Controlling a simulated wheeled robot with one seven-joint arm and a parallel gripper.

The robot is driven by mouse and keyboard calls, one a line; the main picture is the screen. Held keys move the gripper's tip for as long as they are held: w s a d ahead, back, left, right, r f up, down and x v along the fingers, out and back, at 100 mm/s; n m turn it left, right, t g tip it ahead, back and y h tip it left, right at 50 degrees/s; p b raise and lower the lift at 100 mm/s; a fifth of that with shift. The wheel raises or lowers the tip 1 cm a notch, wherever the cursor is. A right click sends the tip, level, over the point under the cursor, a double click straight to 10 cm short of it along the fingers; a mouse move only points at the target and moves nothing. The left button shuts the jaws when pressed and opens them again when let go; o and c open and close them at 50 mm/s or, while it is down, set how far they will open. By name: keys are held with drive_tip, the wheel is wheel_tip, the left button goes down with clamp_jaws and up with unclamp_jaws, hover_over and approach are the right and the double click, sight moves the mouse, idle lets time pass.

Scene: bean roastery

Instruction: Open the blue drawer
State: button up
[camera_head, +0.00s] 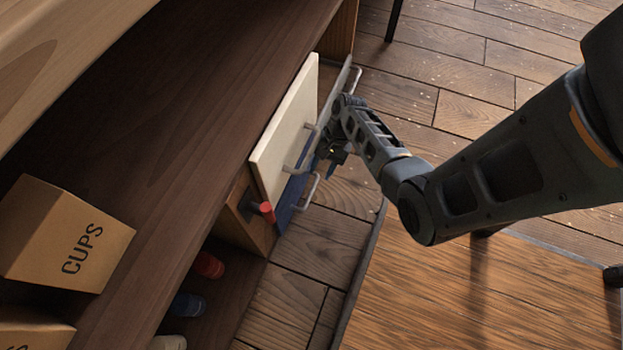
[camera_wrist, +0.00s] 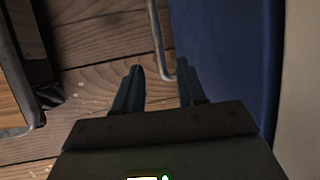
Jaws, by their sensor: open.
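The blue drawer (camera_head: 288,203) shows in the head view as a narrow strip of blue front below a cream panel (camera_head: 285,135). In the wrist view its blue front (camera_wrist: 228,60) fills a broad band right of centre. Its grey bar handle (camera_head: 310,190) also shows in the wrist view (camera_wrist: 157,35), standing out from the blue front. My gripper (camera_head: 328,160) is close to the drawer front. In the wrist view its two fingers (camera_wrist: 160,72) are open and empty, with the handle's near end in the gap between the tips. Contact cannot be told.
A wooden table (camera_head: 450,290) stands close by at the lower right. A red knob (camera_head: 266,212) sits beside the cream panel. A cardboard CUPS box (camera_head: 70,235) rests on the counter (camera_head: 170,150). Plank floor (camera_head: 440,80) lies between the cabinet and the table.

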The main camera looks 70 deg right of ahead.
sight(314, 186)
drive_tip(key=b+x, duration=0.2)
drive_tip(key=x, duration=0.3)
drive_tip(key=shift+a+f+b, duration=0.15)
drive_tip(key=shift+f+b, duration=0.15)
drive_tip(key=shift+f, duration=0.05)
drive_tip(key=shift+w, duration=0.1)
drive_tip(key=shift+c, duration=0.2)
clamp_jaws()
